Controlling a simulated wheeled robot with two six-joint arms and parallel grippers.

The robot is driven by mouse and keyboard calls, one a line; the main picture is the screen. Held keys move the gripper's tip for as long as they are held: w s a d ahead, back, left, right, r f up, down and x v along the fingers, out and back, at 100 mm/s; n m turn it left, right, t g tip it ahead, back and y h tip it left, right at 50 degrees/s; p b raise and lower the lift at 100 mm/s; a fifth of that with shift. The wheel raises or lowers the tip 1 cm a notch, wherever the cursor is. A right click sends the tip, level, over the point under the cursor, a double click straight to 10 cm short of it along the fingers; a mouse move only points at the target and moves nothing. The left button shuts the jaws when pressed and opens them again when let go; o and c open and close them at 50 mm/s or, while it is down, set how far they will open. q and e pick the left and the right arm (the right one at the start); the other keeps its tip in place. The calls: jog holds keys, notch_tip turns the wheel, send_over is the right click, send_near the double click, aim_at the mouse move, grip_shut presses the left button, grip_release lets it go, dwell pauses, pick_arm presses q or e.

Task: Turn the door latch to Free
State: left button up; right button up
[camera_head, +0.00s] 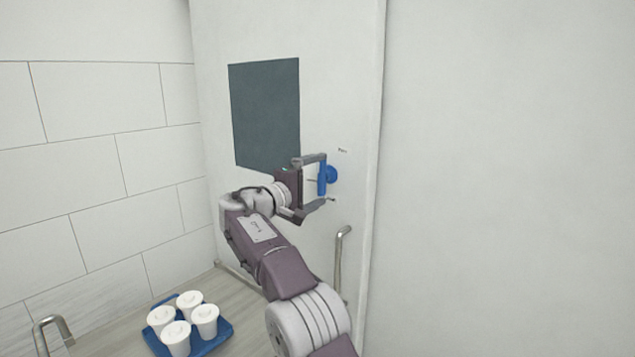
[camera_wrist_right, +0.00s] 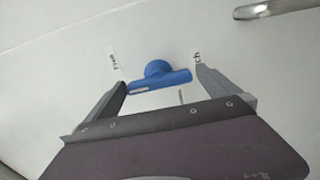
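The blue door latch (camera_head: 322,178) is on the white door (camera_head: 345,60), right of the dark window panel. In the head view its handle stands roughly upright, with its round hub at the right. My right gripper (camera_head: 317,181) is open, with one finger above and one below the latch handle. In the right wrist view the latch (camera_wrist_right: 160,78) lies between the spread fingers of my right gripper (camera_wrist_right: 160,90). I cannot tell whether a finger touches it. Small labels sit beside the latch, only partly readable. My left gripper is not in view.
A dark panel (camera_head: 265,113) is set in the door. A metal pull handle (camera_head: 340,260) is below the latch. A blue tray (camera_head: 218,335) with several white lidded cups (camera_head: 190,300) stands at lower left. Another metal handle (camera_head: 50,325) is at far lower left.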

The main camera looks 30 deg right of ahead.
jog(key=b+v, duration=0.2)
jog(key=v, duration=0.7)
jog(key=shift+d, duration=0.1)
